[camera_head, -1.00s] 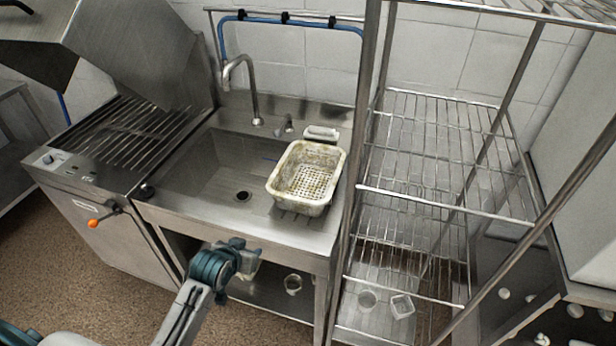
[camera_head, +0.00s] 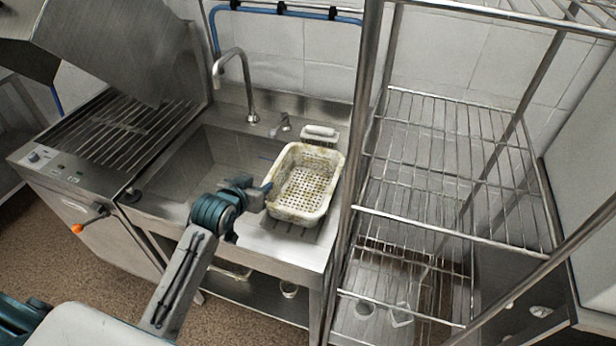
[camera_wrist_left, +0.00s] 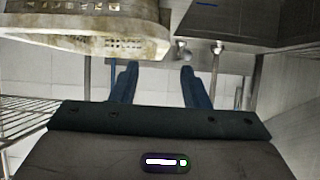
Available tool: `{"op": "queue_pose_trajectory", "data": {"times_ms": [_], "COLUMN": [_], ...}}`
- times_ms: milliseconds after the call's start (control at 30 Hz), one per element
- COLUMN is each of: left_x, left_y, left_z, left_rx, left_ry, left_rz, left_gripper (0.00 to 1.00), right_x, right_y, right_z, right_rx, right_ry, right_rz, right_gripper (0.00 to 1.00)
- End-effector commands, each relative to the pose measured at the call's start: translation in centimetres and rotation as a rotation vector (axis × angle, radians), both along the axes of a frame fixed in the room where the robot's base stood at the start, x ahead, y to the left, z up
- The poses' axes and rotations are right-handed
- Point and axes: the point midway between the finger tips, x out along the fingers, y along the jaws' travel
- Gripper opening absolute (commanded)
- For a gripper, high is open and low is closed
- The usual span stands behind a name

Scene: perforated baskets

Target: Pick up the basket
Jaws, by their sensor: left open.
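The basket (camera_head: 283,212) is off-white, perforated and stained. It sits on the steel counter at the right side of the sink. My left gripper (camera_head: 262,194) is open and close to the basket's left side in the head view. In the left wrist view, the basket (camera_wrist_left: 90,38) fills the upper left, and the gripper's two dark blue fingers (camera_wrist_left: 158,78) point towards its edge, with nothing visible held between them. I cannot tell whether a finger touches the basket. My right gripper is not in view.
The sink basin (camera_head: 190,165) lies left of the basket, with a tall faucet (camera_head: 247,85) behind. A wire shelf rack (camera_head: 440,150) stands close on the right, its post near the basket. A small white item (camera_head: 320,131) lies behind the basket.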

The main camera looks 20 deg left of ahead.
Motion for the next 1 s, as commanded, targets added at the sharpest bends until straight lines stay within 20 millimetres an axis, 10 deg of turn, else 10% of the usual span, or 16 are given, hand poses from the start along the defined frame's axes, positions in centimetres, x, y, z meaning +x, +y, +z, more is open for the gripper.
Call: {"op": "queue_pose_trajectory", "data": {"times_ms": [1000], "left_x": [9.6], "left_y": [-0.3], "left_z": [-4.0], "left_rx": [-0.001], "left_ry": [-0.004], "left_rz": [0.000], "left_gripper": [0.42], "right_x": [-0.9], "right_y": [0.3], "right_z": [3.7], "right_rx": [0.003], "right_ry": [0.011], "right_rz": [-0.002], "right_gripper": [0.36]}}
